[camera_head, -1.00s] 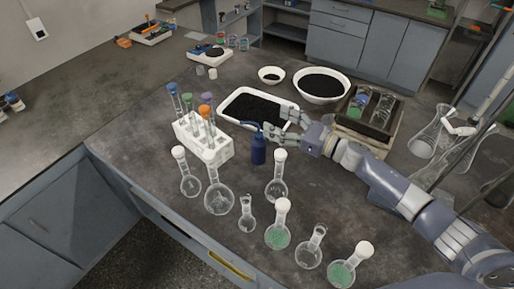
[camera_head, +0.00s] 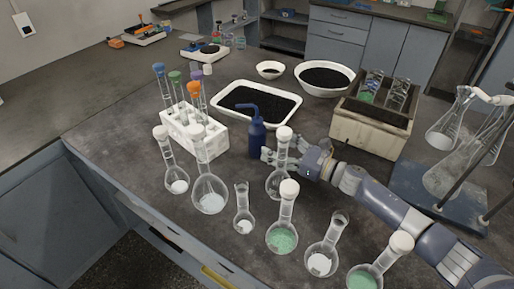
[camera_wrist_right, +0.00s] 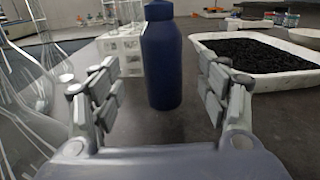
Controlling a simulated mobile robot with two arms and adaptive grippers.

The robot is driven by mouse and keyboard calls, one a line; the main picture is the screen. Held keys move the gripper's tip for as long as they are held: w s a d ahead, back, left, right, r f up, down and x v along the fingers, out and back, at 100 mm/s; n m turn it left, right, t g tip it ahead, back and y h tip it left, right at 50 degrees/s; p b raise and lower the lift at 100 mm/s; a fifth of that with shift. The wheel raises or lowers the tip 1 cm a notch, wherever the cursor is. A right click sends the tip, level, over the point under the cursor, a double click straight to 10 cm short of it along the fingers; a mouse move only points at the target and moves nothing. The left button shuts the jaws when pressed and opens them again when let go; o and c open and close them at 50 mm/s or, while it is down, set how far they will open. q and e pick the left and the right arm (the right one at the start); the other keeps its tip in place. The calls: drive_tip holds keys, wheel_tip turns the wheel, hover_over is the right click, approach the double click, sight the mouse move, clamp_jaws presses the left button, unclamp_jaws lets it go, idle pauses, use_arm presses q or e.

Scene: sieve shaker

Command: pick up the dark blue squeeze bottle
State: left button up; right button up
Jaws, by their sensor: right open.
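The dark blue squeeze bottle (camera_head: 257,138) stands upright on the dark bench, its bent spout pointing left in the head view. In the right wrist view the bottle (camera_wrist_right: 161,62) stands ahead, centred between the open fingers, with bare bench between it and the palm. My right gripper (camera_head: 268,156) is open and empty just right of the bottle, low near the bench. It also shows in the right wrist view (camera_wrist_right: 160,95), with a finger on either side. The flask in front partly hides it in the head view. My left gripper is out of view.
A stoppered flask (camera_head: 279,181) stands right in front of my right gripper. A white tube rack (camera_head: 205,138) is left of the bottle, a white tray (camera_head: 222,104) of black grains behind it. Several flasks line the front edge.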

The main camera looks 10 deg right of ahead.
sight(265, 143)
drive_tip(key=shift+w+a, duration=0.35)
drive_tip(key=shift+a, duration=0.05)
drive_tip(key=x, duration=0.3)
drive_tip(key=f+b+x, duration=0.1)
drive_tip(key=x, duration=0.2)
drive_tip(key=shift+w+f, duration=0.25)
drive_tip(key=shift+w, duration=0.1)
drive_tip(key=shift+r, duration=0.1)
drive_tip(key=c, duration=0.7)
